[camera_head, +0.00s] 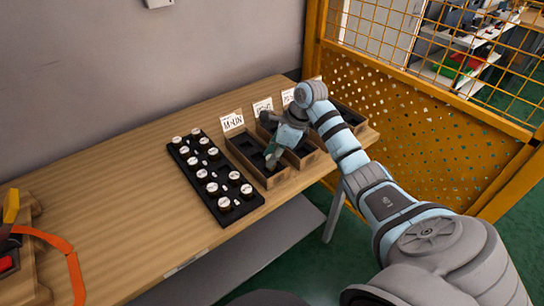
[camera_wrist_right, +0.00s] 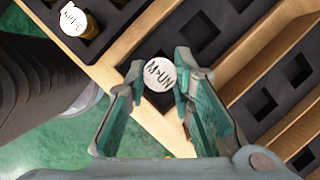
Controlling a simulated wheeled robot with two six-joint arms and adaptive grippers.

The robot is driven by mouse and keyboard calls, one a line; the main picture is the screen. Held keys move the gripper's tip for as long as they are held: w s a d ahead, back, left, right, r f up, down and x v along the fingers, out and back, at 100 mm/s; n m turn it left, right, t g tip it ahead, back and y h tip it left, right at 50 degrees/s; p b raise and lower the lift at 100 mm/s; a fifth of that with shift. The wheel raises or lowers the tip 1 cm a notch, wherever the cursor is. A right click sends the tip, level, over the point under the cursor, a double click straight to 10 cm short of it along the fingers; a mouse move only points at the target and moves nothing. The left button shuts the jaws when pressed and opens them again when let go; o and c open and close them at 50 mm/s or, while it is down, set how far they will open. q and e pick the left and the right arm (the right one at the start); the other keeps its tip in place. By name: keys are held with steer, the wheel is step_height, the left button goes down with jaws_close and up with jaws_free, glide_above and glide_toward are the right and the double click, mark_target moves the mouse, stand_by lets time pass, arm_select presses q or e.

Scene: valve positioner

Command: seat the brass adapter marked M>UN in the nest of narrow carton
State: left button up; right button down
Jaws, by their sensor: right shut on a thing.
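The brass adapter with a white round top marked M>UN (camera_wrist_right: 159,75) is between the fingers of my right gripper (camera_wrist_right: 160,88). In the head view my right gripper (camera_head: 272,158) points down at the near end of the leftmost carton (camera_head: 275,181), which has wooden walls and dark foam with square nests. A card reading M>UN (camera_head: 232,122) stands behind this carton. The adapter's lower part is hidden, so I cannot tell whether it touches the foam. My left gripper is out of view.
A black tray (camera_head: 224,211) with several white-topped adapters stands just left of the cartons. More cartons (camera_head: 346,114) stand to the right, partly behind my arm. An orange mesh fence (camera_head: 440,140) is at the right.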

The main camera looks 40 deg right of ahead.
steer(key=shift+f+b, duration=0.7)
steer(key=shift+f, duration=0.25)
steer(key=c, duration=1.3)
jaws_free()
